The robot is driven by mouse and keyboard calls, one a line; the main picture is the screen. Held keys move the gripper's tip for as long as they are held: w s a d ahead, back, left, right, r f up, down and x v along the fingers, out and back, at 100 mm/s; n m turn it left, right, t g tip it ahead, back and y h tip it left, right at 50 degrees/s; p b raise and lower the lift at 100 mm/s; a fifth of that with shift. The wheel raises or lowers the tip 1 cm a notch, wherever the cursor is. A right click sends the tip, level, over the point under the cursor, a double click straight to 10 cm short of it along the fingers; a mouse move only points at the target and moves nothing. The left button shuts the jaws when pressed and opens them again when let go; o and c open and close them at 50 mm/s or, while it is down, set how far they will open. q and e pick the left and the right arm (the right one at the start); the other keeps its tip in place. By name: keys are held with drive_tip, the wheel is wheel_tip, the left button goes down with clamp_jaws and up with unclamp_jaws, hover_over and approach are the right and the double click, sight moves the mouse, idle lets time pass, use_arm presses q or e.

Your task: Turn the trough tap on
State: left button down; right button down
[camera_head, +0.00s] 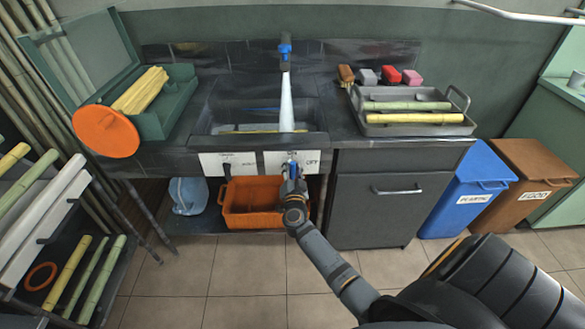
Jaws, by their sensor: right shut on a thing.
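The trough (204,122) is a dark basin in the counter at the middle. The tap (285,52), with a blue part, stands at its back wall. A white stream of water (286,100) falls from the tap into the trough. On the trough's front is a white label (312,162) reading OFF on its right side. My right gripper (292,172) is at this label, shut on a small blue tap handle (292,163), which is mostly hidden by the gripper. My left gripper is not in view.
An orange crate (252,212) sits below the trough. A metal tray (372,128) holding cane pieces is on the counter at right. A green box (180,115) with yellow cane is at left. A blue bin (478,190) and a brown bin (525,180) stand at right.

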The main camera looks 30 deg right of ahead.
drive_tip(key=c, duration=1.3)
unclamp_jaws()
drive_tip(key=shift+f, duration=0.1)
drive_tip(key=shift+c, duration=0.2)
drive_tip(key=o, duration=0.5)
drive_tip(key=shift+w+d+f, duration=0.1)
drive_tip(key=shift+d+f, duration=0.05)
drive_tip(key=o, duration=0.5)
drive_tip(key=v, duration=1.2)
